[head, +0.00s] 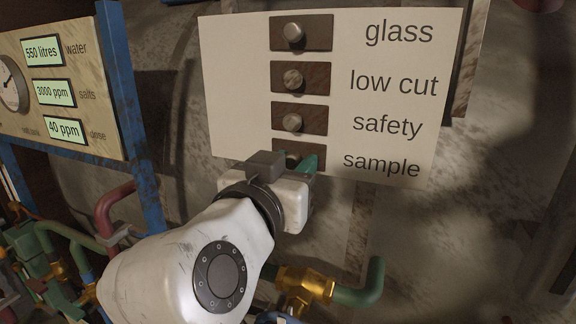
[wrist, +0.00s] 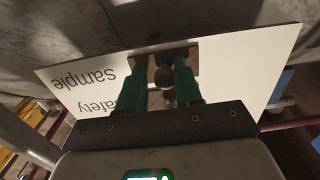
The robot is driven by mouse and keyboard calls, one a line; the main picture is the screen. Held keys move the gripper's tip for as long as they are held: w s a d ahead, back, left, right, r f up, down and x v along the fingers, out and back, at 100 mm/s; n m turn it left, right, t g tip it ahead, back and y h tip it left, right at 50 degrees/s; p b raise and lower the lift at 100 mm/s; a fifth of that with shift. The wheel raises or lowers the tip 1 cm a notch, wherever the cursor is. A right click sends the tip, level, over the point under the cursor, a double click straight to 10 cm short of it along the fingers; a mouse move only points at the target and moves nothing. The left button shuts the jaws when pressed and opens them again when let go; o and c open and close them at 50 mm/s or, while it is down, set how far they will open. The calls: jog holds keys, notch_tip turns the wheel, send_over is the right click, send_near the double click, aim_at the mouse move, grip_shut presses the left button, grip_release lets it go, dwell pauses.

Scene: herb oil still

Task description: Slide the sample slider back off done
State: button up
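The sample slider is the lowest of the sliders on the white panel, with a dark rusty plate (head: 318,150) beside the word "sample". In the head view my gripper (head: 300,164) is in front of this plate and hides most of its knob. In the wrist view the panel is upside down, and the round sample knob (wrist: 163,77) sits near the middle of its plate. My gripper's green fingers (wrist: 161,72) are apart, one on each side of the knob, with a small gap showing. I cannot tell whether either finger touches it.
Above are similar sliders labelled glass (head: 293,33), low cut (head: 293,79) and safety (head: 292,122), close together. A gauge panel (head: 90,80) with a blue post stands at left. Pipes and a brass valve (head: 305,284) are below my gripper.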

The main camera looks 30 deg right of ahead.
jog(key=shift+o, duration=1.4)
jog(key=b+v, duration=0.2)
jog(key=v, duration=0.9)
